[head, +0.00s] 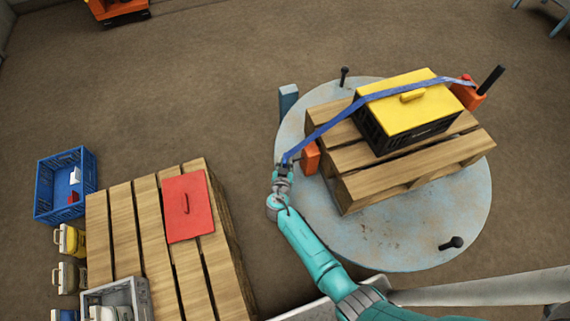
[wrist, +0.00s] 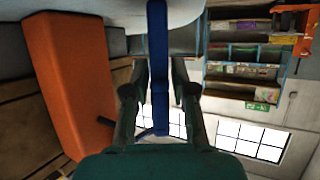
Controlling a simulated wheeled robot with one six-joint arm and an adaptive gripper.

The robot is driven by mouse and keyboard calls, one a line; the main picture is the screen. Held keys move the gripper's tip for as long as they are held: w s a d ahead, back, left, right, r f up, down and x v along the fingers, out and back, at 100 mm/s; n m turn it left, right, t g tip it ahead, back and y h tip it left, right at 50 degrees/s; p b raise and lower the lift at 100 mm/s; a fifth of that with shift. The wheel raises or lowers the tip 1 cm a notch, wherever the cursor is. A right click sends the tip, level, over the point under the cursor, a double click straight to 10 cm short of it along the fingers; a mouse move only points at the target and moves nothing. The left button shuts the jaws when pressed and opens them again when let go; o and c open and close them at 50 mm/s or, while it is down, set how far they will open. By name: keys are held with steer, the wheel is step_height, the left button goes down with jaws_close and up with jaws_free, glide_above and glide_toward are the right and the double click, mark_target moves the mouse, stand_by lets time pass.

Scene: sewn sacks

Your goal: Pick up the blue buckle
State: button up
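A long blue strap (head: 335,121) runs over the yellow lid (head: 410,102) of a black crate (head: 386,130) and slopes down to the left. Its lower left end is at my gripper (head: 284,167), just left of a small orange block (head: 311,158). In the wrist view the blue strap end (wrist: 158,85) lies between the two fingers of my gripper (wrist: 159,78), with one finger close on each side. I cannot make out the buckle apart from the strap, nor whether the fingers press on it. The orange block (wrist: 68,80) fills the left of the wrist view.
The crate stands on a wooden pallet (head: 360,190) on a round grey table (head: 420,240) with black pegs. A second pallet (head: 125,215) at left carries a red lid (head: 187,206) and grey crate (head: 117,293). A blue crate (head: 50,212) stands beyond it.

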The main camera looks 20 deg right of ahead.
mark_target(284, 158)
jaws_close()
steer(key=shift+r, duration=0.1)
steer(key=shift+a+r, duration=0.25)
steer(key=shift+r, duration=0.25)
step_height(284, 158, up, 6)
steer(key=shift+f, duration=0.15)
steer(key=a, duration=1.9)
steer(key=shift+a, duration=0.25)
